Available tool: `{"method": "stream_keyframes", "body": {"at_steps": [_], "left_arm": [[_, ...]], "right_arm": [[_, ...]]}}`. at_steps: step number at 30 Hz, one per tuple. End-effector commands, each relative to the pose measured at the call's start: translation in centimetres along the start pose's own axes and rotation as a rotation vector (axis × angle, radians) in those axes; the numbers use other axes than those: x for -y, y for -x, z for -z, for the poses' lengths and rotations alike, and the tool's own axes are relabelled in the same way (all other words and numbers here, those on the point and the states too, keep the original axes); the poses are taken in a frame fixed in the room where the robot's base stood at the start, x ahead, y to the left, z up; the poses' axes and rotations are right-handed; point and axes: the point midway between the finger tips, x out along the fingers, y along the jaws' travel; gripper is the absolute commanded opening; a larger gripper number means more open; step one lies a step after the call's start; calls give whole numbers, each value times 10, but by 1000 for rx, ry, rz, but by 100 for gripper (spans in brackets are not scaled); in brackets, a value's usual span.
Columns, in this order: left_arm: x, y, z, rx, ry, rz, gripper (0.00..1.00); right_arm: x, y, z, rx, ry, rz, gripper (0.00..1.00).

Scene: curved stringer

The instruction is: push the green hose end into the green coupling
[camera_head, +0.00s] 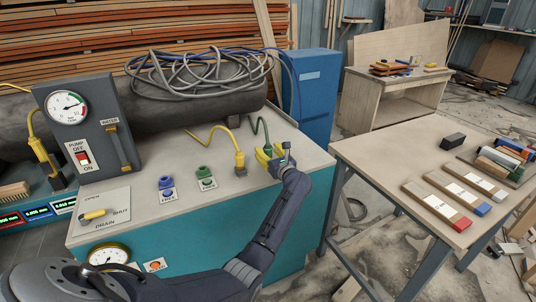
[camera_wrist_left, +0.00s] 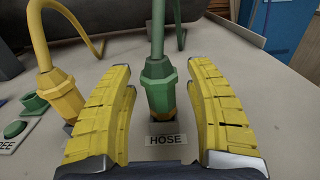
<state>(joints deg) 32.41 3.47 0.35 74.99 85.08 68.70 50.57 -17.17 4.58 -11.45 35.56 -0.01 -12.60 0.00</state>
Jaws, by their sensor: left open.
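The green hose end (camera_wrist_left: 158,88) stands upright in a holder marked HOSE, with its green hose (camera_head: 259,128) arching up behind it. My left gripper (camera_head: 271,156) is open around it; in the left wrist view one yellow finger is on each side of the hose end, with gaps showing. In the head view the fingers mostly hide the hose end. The green coupling (camera_head: 204,173) sits on the bench top to the left, mouth up and empty-looking; it also shows at the left edge of the left wrist view (camera_wrist_left: 34,103). My right gripper is not in view.
A yellow hose end (camera_head: 240,162) stands just left of my gripper. A blue coupling (camera_head: 166,183) is left of the green one. A gauge panel (camera_head: 85,140) with a pump switch stands farther left. A wooden table (camera_head: 390,150) with blocks is to the right.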

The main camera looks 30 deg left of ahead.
Motion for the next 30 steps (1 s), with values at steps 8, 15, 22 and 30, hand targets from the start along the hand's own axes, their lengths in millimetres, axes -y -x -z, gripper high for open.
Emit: {"method": "stream_keyframes", "body": {"at_steps": [8,15,22,30], "left_arm": [[0,0,0,0,0,0,32],[0,0,0,0,0,0,4],[0,0,0,0,0,0,0],[0,0,-4,0,0,0,0]], "right_arm": [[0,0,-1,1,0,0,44],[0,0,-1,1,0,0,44],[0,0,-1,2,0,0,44],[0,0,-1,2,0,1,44]]}}
